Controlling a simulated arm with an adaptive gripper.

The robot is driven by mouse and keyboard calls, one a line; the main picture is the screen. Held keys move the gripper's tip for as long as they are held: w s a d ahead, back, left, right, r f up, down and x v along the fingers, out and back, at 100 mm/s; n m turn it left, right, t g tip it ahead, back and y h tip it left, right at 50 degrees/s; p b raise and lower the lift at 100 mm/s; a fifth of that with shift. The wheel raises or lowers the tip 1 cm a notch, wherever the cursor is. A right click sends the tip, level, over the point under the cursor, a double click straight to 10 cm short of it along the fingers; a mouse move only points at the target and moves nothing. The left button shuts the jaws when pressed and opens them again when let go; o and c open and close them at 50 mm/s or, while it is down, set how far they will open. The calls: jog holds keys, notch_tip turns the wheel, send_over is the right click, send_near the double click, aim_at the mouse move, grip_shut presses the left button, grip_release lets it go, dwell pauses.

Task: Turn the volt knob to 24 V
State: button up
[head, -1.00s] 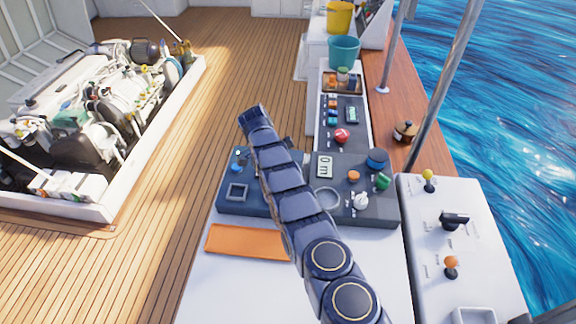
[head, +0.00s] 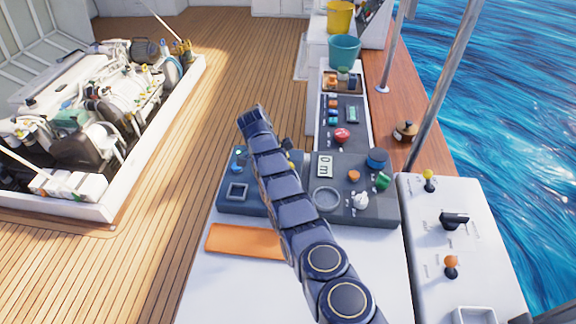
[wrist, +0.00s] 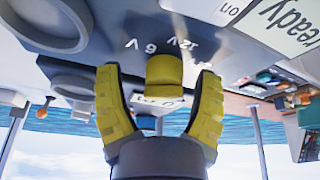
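In the wrist view, a yellow knob (wrist: 164,78) sits on the grey panel, with the labels "6V" (wrist: 140,45) and "12V" (wrist: 180,42) beside it. A 24 V mark cannot be made out. My gripper (wrist: 159,72) is open, with one yellow-padded finger on each side of the knob. Gaps show between the knob and both fingers. In the head view, my arm (head: 282,190) reaches over the grey console (head: 262,212) and hides most of the area around the knob.
An orange mat (head: 240,241) lies in front. A white lever box (head: 455,270) stands to the right.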

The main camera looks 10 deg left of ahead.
jog(key=shift+w+r, duration=0.1)
jog(key=shift+r, duration=0.1)
jog(key=shift+r, duration=0.25)
notch_tip(320, 180, up, 8)
jog(key=shift+r, duration=0.6)
